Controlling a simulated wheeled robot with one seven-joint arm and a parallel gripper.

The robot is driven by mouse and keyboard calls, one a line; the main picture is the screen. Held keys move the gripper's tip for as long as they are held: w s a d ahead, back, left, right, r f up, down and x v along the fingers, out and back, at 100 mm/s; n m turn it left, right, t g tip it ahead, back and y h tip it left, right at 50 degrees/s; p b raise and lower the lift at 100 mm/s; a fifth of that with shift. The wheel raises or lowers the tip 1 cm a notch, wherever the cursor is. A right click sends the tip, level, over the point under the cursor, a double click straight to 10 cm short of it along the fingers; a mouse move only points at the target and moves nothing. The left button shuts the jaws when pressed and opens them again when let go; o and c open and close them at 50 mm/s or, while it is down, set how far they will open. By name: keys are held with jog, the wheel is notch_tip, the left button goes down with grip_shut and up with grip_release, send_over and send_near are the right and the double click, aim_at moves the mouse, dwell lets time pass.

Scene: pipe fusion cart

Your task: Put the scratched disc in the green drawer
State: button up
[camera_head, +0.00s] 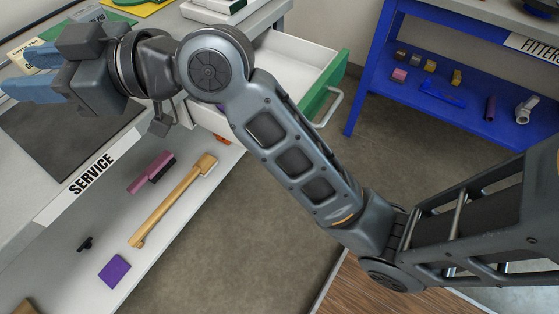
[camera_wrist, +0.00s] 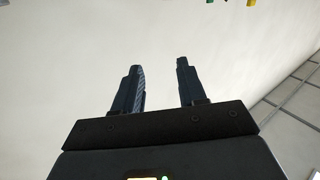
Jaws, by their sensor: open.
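The green drawer stands pulled out, with a green front (camera_head: 324,88), a pale handle and a white inside. The part of its inside that shows is empty; my arm covers some of it. No disc that I can tell as scratched shows in either view. My gripper (camera_head: 14,88) is over the service bench at the far left, away from the drawer, with blue fingers pointing left. In the wrist view my gripper (camera_wrist: 160,66) has its two fingers apart with nothing between them, against a pale surface.
The service bench (camera_head: 60,205) has a lower shelf with a wooden-coloured bar (camera_head: 172,202), a pink tool (camera_head: 150,172) and a purple block (camera_head: 114,270). A green flat piece (camera_head: 98,17) lies behind my gripper. A blue shelf unit (camera_head: 395,50) with small parts stands right.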

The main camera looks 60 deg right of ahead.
jog(key=s+d+f+m+t+h, duration=0.1)
jog(key=s+d+f+m+h, duration=0.1)
jog(key=s+f+m+h, duration=0.5)
jog(key=s+d+f+m+t+h, duration=0.15)
jog(key=s+f+m, duration=0.25)
jog(key=s+f, duration=0.55)
jog(key=s+d+n+g, duration=0.1)
jog(key=s+d, duration=0.3)
jog(key=s, duration=0.7)
jog(key=s+d+n+g+h, duration=0.1)
jog(key=s+d, duration=0.3)
jog(key=s, duration=0.7)
jog(key=shift+d+f+n, duration=0.15)
jog(key=shift+d+n, duration=0.1)
jog(key=shift+n, duration=0.35)
jog(key=shift+g+h, duration=0.25)
jog(key=shift+c, duration=0.2)
